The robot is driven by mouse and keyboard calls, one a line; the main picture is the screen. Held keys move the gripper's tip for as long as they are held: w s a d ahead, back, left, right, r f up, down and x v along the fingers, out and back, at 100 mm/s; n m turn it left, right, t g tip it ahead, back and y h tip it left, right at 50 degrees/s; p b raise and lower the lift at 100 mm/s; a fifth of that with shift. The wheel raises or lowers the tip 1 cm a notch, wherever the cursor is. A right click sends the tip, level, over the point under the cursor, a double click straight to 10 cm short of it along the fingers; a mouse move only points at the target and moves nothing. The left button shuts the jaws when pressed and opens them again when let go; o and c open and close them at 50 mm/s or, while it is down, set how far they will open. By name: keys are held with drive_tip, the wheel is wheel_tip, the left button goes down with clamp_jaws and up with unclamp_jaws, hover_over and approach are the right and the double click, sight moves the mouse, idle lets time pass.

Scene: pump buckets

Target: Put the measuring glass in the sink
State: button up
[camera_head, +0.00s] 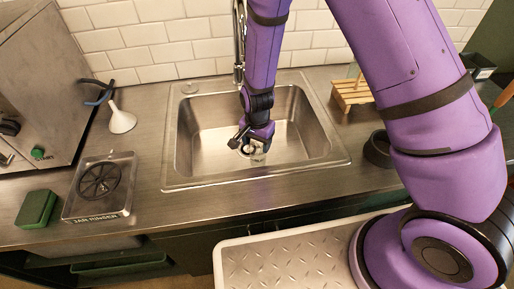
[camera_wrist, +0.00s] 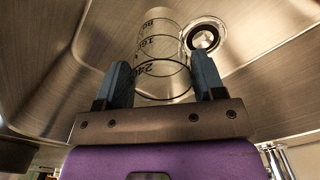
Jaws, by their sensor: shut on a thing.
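The measuring glass (camera_wrist: 160,62) is a clear cylinder with black markings. In the wrist view it sits between the two fingers of my gripper (camera_wrist: 160,85), which is shut on it. In the head view my gripper (camera_head: 251,145) is over the sink (camera_head: 310,128), a steel basin set in the counter, and the glass (camera_head: 258,159) shows just below it, small and partly hidden. The wrist view shows the basin's metal floor and the round drain (camera_wrist: 203,37) beyond the glass. I cannot tell whether the glass touches the basin floor.
A jar rinser plate (camera_head: 100,188), a green sponge (camera_head: 37,208) and a white funnel (camera_head: 122,120) are left of the sink. A wooden rack (camera_head: 352,92) and a dark round container (camera_head: 379,150) stand to its right. A faucet (camera_head: 239,45) rises behind the basin.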

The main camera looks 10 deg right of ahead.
drive_tip(key=shift+f, duration=1.55)
drive_tip(key=shift+f, duration=0.1)
drive_tip(key=o, duration=1.3)
drive_tip(key=shift+c, duration=0.2)
